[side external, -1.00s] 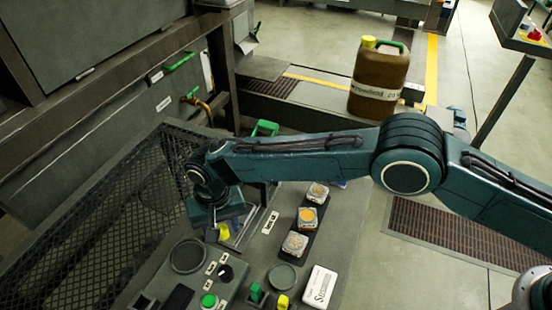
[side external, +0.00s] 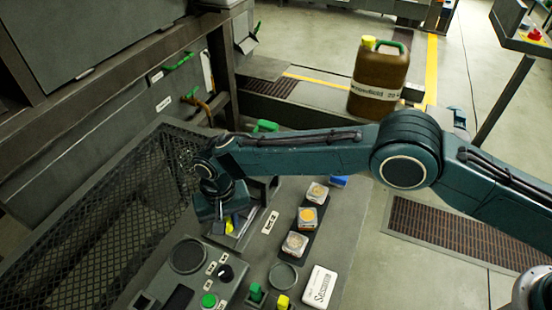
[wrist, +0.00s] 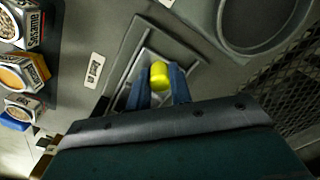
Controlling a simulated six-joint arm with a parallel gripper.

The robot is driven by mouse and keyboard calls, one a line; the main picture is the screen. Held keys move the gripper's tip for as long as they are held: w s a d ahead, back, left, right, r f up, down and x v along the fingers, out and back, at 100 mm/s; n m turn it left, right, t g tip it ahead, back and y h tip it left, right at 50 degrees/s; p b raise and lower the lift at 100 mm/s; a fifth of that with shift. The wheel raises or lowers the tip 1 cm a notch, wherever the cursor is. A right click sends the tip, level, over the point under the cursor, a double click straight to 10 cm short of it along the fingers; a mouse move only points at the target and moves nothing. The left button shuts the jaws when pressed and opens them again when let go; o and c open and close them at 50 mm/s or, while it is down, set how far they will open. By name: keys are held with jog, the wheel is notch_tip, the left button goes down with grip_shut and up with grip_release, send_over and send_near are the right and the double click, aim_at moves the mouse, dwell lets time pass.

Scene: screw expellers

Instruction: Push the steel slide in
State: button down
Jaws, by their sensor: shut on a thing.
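The steel slide (wrist: 150,48) lies in a dark rectangular frame on the grey bench, in the upper middle of the wrist view. Its bright metal edges show in the side view (side external: 246,232), partly under my gripper. A yellow knob (wrist: 159,75) stands on it. My gripper (wrist: 158,90) is shut on the yellow knob, with a blue finger on each side. In the side view my gripper (side external: 226,222) points down at the slide, and only a little of the knob shows. My gripper body hides the near part of the slide.
A label plate (side external: 270,222) and a dark tray with several sample boxes (side external: 307,217) lie right of the slide. A round dish (side external: 188,256) and a control panel with a green button (side external: 208,300) are nearer. Wire mesh (side external: 110,225) borders the left.

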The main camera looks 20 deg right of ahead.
jog(key=shift+w+d, duration=0.85)
jog(key=shift+w, duration=0.05)
jog(key=c, duration=1.3)
grip_release()
jog(key=shift+o, duration=0.2)
notch_tip(320, 180, up, 14)
